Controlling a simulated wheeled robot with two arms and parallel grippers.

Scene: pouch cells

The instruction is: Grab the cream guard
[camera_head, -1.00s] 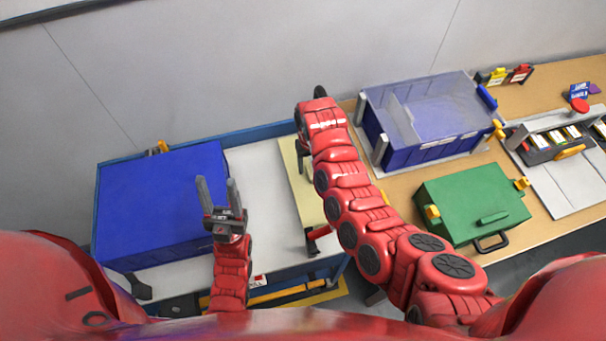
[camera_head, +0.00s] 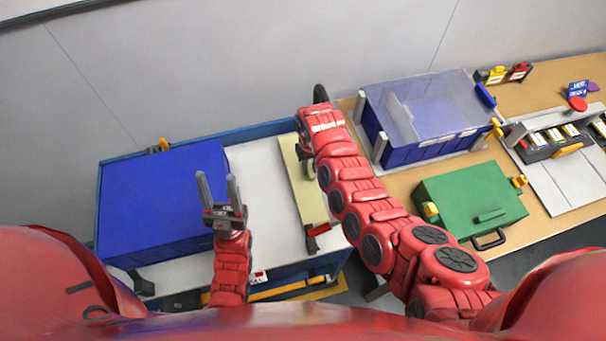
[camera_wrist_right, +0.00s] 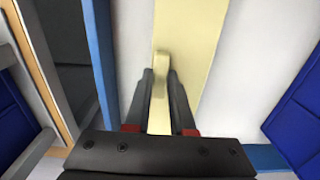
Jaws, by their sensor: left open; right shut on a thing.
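The cream guard (camera_head: 309,200) is a long flat cream bar lying across the right part of the white-topped cart. It also shows in the right wrist view (camera_wrist_right: 188,35), with a raised cream grip (camera_wrist_right: 159,85) on it. My right gripper (camera_wrist_right: 160,76) is shut on this grip, one dark finger on each side. In the head view my right arm hides most of that gripper and part of the guard. My left gripper (camera_head: 219,183) is open and empty, in front of the blue box's right side, fingers pointing up in the picture.
The large blue box (camera_head: 160,200) fills the cart's left part. A red and black clamp (camera_head: 318,230) is at the guard's near end. The bench to the right holds a clear-lidded blue bin (camera_head: 425,115), a green case (camera_head: 470,200) and a cell fixture (camera_head: 555,140). White cart top (camera_head: 265,180) is bare between box and guard.

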